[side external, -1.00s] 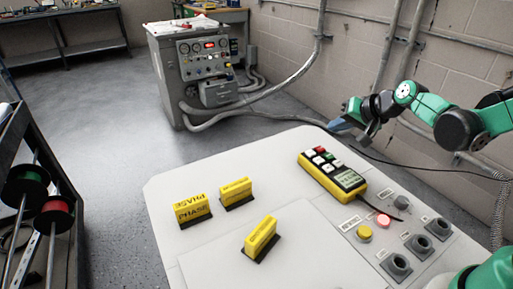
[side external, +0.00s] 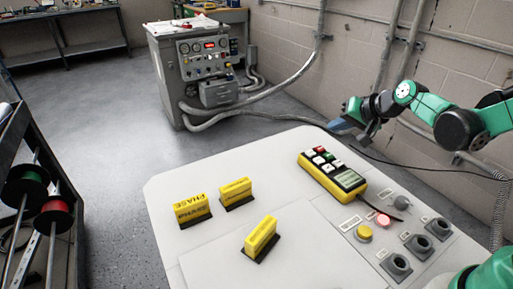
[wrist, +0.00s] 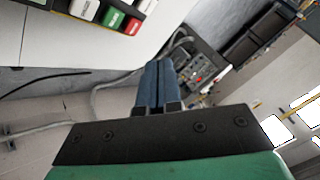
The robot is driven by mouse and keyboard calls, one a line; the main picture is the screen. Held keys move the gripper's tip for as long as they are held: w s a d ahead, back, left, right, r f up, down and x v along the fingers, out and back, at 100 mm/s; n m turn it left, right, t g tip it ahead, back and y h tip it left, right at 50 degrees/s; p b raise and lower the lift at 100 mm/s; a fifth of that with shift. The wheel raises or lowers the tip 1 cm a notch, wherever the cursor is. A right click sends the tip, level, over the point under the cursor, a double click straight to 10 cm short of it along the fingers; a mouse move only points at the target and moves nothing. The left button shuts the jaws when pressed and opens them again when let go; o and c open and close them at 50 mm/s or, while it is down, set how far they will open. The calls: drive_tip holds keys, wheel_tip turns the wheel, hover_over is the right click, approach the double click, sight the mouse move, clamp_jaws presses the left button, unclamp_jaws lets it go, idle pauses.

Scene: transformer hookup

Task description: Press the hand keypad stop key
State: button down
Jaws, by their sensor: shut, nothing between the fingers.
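The yellow hand keypad (side external: 346,182) lies on the white table, its display toward the lower right and its keys at the far upper-left end. One red key (side external: 319,150) shows there among white, black and green keys; I cannot read which is the stop key. In the wrist view the red key (wrist: 132,25) and a green key (wrist: 114,19) show at the top edge, part of the keypad being cut off. My gripper (side external: 340,126) is shut and empty, out past the table's far right edge, apart from the keypad. Its closed blue fingers (wrist: 159,66) show in the wrist view.
Yellow PHASE blocks (side external: 191,209) stand on the table (side external: 165,188) left of the keypad. A lit red button (side external: 383,220), a yellow button (side external: 364,234) and grey sockets (side external: 397,266) sit near it. A grey cabinet (side external: 190,65) stands behind. A block wall (side external: 350,60) is close behind my arm.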

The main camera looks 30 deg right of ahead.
sight(322, 150)
drive_tip(key=w+r, duration=0.1)
drive_tip(key=r, duration=0.1)
drive_tip(key=w+r, duration=0.1)
drive_tip(key=w, duration=0.1)
drive_tip(key=shift+r, duration=0.4)
drive_tip(key=shift+f, duration=4.4)
drive_tip(key=shift+f, duration=0.15)
drive_tip(key=shift+f, duration=0.3)
drive_tip(key=shift+f, duration=0.35)
drive_tip(key=shift+r, duration=0.8)
